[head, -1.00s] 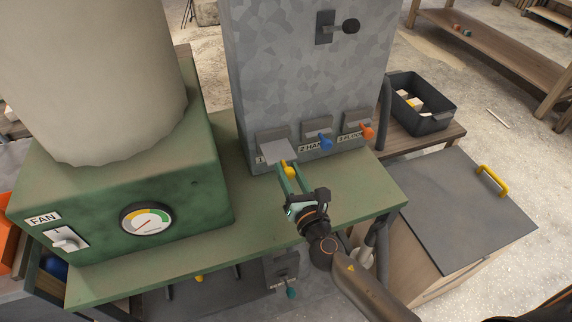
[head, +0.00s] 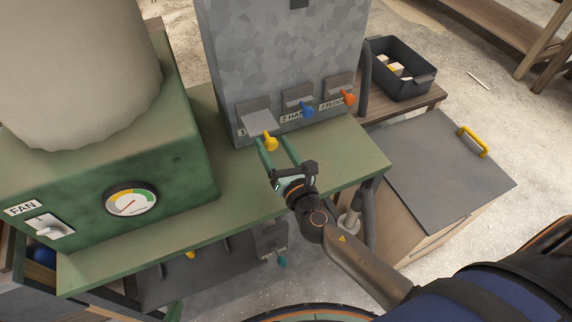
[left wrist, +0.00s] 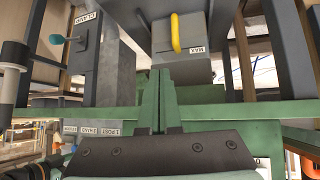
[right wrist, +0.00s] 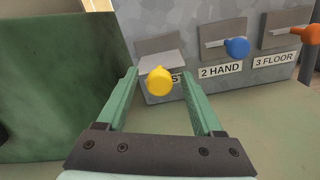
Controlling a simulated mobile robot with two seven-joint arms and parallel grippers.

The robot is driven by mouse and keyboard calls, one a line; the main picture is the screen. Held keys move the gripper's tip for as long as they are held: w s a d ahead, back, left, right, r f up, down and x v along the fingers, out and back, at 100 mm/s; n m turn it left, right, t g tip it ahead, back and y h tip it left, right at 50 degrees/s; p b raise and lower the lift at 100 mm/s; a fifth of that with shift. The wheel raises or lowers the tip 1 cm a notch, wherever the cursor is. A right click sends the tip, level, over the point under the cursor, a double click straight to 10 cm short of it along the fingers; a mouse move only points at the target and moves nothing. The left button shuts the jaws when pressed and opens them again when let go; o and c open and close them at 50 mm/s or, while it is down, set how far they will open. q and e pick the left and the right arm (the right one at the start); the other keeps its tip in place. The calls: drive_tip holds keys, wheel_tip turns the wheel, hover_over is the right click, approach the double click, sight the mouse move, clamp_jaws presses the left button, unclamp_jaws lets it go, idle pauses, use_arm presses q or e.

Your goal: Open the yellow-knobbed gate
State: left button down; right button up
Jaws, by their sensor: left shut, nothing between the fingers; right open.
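The yellow knob (head: 270,142) is on gate 1 at the lower left of the grey metal cabinet (head: 285,55). Its grey gate plate (head: 258,121) juts out further than the plates of gates 2 and 3. My right gripper (head: 274,142) is open. In the right wrist view the yellow knob (right wrist: 159,81) shows between its parted fingertips (right wrist: 160,78), with visible gaps on both sides. The knob partly covers the gate's label. My left gripper (left wrist: 158,78) is shut and empty in the left wrist view, by a green frame; I cannot pick it out in the head view.
A blue knob (head: 306,110) and an orange knob (head: 347,98) sit right of the yellow one. The green bench (head: 330,150) has free room in front. A green fan box (head: 150,165) with a gauge stands left. A dark-topped cabinet (head: 440,170) stands right.

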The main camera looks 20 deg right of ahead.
use_arm(q)
drive_tip(key=shift+w+d+f+b, duration=0.35)
drive_tip(key=shift+d+f+b, duration=0.3)
drive_tip(key=shift+b, duration=0.5)
use_arm(e)
drive_tip(key=s, duration=1.1)
drive_tip(key=shift+d, duration=0.2)
use_arm(q)
drive_tip(key=shift+a, duration=0.1)
use_arm(e)
drive_tip(key=shift+s, duration=0.1)
